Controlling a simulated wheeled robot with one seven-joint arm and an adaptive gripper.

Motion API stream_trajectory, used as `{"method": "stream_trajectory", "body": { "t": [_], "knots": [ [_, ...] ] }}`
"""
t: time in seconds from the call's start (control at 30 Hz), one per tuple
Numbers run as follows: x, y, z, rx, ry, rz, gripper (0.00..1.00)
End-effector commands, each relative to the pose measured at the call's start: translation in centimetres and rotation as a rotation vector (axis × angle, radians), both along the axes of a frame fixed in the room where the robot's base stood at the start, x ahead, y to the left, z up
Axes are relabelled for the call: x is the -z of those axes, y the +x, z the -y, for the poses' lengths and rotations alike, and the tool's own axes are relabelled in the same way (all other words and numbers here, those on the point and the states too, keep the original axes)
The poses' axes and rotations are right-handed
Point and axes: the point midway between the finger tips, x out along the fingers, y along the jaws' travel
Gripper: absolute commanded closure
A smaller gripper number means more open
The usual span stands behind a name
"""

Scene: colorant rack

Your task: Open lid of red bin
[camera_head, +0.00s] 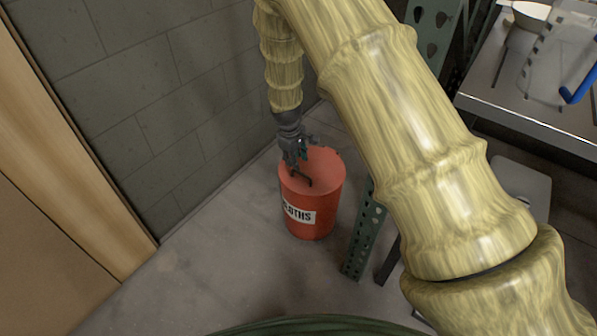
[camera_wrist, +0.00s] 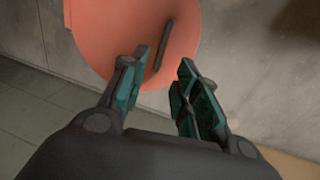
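The red bin (camera_head: 318,218) stands upright on the floor near the grey wall, with a white label ending in "OTHS" on its front. Its round red lid (camera_head: 322,163) looks closed and carries a dark bar handle (camera_head: 302,179). The lid (camera_wrist: 185,30) and its handle (camera_wrist: 164,44) also show in the wrist view. My gripper (camera_head: 297,165) is above the lid, close to the handle. In the wrist view my gripper (camera_wrist: 155,75) is open, its two teal-padded fingers apart. The handle lies just beyond and between the fingertips; I cannot tell whether they touch it.
A green perforated rack post (camera_head: 362,232) stands just right of the bin. A metal shelf (camera_head: 525,110) is at the upper right. A wooden panel (camera_head: 75,150) is at the left. The floor (camera_head: 215,265) in front of the bin is clear.

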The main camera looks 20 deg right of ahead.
Motion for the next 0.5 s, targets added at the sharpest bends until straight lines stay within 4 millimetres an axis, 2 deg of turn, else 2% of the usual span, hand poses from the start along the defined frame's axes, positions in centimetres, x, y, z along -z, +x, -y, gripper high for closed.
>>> {"method": "stream_trajectory", "body": {
  "t": [0.03, 0.2, 0.5],
  "knots": [
    [1.2, 0.1, 0.1, 0.0, 0.0, -0.001, 0.69],
    [3.8, 0.4, 0.5, 0.0, 0.0, -0.001, 0.69],
    [6.3, 0.7, 1.0, 0.0, 0.0, 0.0, 0.69]
  ]
}}
